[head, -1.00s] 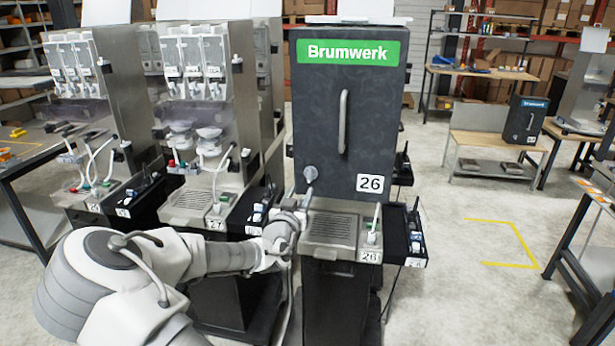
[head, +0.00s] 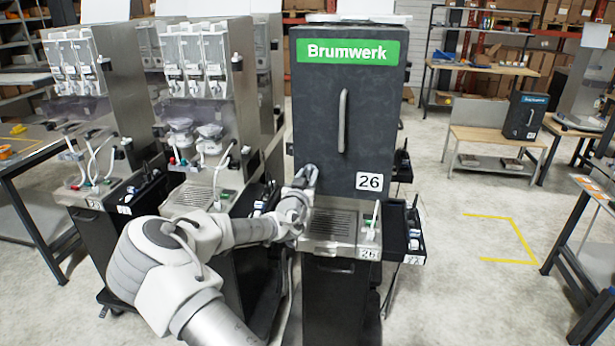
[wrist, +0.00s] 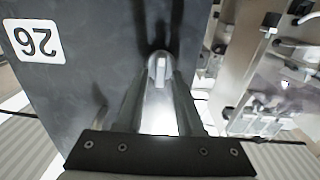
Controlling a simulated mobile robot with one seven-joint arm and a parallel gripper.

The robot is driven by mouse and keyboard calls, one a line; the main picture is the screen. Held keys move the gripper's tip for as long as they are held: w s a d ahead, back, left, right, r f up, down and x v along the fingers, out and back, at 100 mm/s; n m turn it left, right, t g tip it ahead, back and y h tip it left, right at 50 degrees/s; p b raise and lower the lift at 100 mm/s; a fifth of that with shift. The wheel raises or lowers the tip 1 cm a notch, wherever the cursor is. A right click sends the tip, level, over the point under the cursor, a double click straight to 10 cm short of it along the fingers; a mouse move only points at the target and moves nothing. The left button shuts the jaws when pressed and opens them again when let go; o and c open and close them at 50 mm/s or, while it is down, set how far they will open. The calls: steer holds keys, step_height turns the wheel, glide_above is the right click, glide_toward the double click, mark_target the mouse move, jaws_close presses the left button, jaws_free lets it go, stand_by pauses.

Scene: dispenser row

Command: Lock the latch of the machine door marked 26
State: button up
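The dark machine door (head: 328,123) is marked 26 on a white label (head: 369,181). The label shows upside down in the wrist view (wrist: 34,41). The door looks closed. The light grey latch (wrist: 160,68) is at the door's lower left edge. In the head view my gripper (head: 306,178) is at the latch and hides most of it. In the wrist view the two fingers of my gripper (wrist: 160,88) lie on either side of the latch, with a bright gap between them nearer the palm. Whether the fingertips press on the latch cannot be told.
A drip tray (head: 332,226) juts out below the door, close under my gripper. A vertical handle (head: 342,121) stands out from the door. Another dispenser (head: 205,110) stands to the left. Open floor (head: 465,210) lies to the right.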

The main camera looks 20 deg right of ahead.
jaws_close()
steer(key=shift+b, duration=0.3)
steer(key=n+b, duration=0.2)
steer(key=b, duration=0.1)
steer(key=shift+a+f+n, duration=0.1)
steer(key=shift+f+n, duration=0.15)
steer(key=shift+n, duration=0.05)
steer(key=n+b, duration=0.3)
steer(key=shift+w+a+n, duration=0.1)
steer(key=shift+w+n, duration=0.05)
steer(key=shift+n, duration=0.15)
steer(key=n+b, duration=0.3)
steer(key=n, duration=0.2)
steer(key=n+b, duration=0.4)
steer(key=n, duration=0.2)
steer(key=shift+w+a+f+n, duration=0.1)
steer(key=shift+a+n, duration=0.05)
steer(key=shift+n, duration=0.15)
steer(key=shift+o, duration=1.3)
jaws_free()
